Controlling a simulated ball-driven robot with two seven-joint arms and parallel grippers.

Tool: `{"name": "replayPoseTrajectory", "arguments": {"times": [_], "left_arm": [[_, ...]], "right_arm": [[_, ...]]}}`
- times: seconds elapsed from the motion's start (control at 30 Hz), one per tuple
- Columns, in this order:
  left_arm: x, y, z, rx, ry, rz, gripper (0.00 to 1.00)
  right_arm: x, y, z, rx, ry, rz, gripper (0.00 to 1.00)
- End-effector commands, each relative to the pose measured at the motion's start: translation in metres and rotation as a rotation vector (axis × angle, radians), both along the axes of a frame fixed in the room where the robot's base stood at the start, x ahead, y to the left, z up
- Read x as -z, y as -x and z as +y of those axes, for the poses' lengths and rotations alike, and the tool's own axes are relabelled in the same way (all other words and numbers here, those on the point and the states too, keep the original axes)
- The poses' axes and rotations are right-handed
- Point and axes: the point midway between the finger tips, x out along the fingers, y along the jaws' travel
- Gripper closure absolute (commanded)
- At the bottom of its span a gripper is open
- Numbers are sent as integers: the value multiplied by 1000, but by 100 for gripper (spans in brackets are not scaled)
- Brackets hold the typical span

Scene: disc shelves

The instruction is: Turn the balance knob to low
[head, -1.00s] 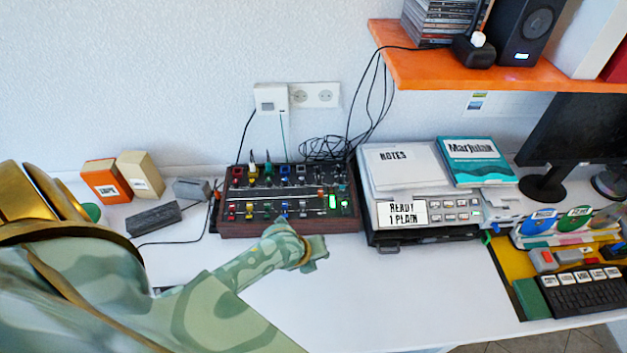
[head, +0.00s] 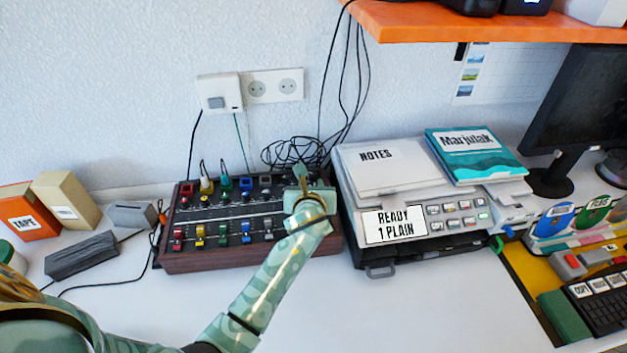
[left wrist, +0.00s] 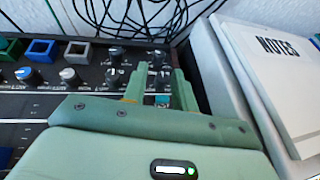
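The mixer (head: 200,262) is a dark panel in a wooden case, with rows of coloured caps, sliders and small knobs. My left gripper (head: 303,178) is over its right end and hides the controls there. In the left wrist view the two green fingers of my left gripper (left wrist: 158,82) are apart. Between and just beyond them show a small dark knob (left wrist: 157,57) and another knob (left wrist: 163,77). More dark knobs (left wrist: 115,54) stand left of the fingers. I cannot read which one is balance, nor tell whether the fingers touch a knob. My right gripper is not in view.
A grey machine (head: 365,250) with notes and a teal book (head: 470,155) stands close right of the mixer. Cables (head: 290,155) lie behind. Boxes (head: 65,200) and a dark block (head: 82,255) are at left. The white desk in front is clear.

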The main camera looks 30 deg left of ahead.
Motion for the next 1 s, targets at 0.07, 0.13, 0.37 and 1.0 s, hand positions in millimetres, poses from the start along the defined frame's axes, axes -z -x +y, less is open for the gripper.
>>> {"name": "replayPoseTrajectory", "arguments": {"times": [0.07, 0.13, 0.37, 1.0], "left_arm": [[15, -17, 8, -1, -1, 4, 72], [21, -30, 14, -1, 0, 3, 72], [31, -57, 28, 0, 1, 3, 72], [29, -62, 31, -5, 1, 3, 100]], "right_arm": [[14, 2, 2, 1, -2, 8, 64], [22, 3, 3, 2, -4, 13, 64], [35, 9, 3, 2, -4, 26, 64], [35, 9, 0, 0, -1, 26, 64]]}}
